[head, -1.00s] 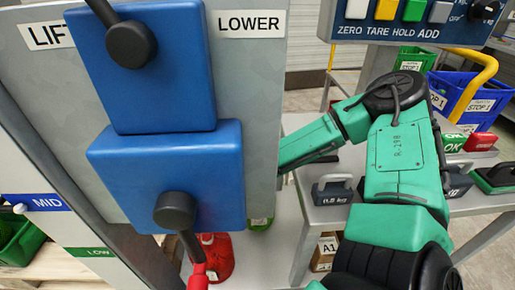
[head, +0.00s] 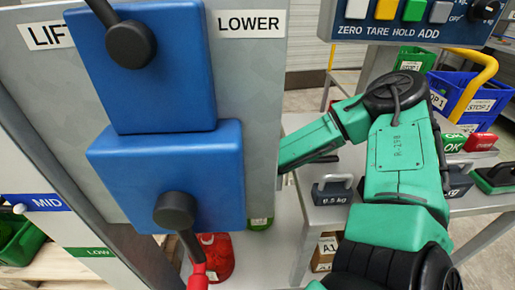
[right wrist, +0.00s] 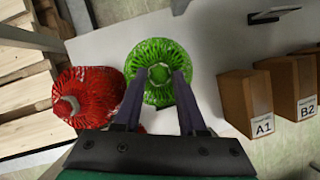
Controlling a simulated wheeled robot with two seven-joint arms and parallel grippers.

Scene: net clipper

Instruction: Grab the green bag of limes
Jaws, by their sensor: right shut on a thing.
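The green net bag of limes (right wrist: 152,60) is in the middle of the right wrist view, seen from above. My right gripper (right wrist: 161,76) has its two fingers on either side of the bag's gathered top and is shut on it. I cannot tell whether the bag is clear of the surface below. In the head view only a small part of the green bag (head: 260,223) shows below the grey panel. My right arm reaches behind that panel, so its gripper is hidden there. My left gripper is not in view.
A red net bag (right wrist: 88,97) sits close to the green bag's left; it also shows in the head view (head: 217,256). Cardboard boxes A1 (right wrist: 248,104) and B2 (right wrist: 292,88) stand at the right. Blue blocks with dark knobs (head: 165,175) front the grey panel (head: 262,75).

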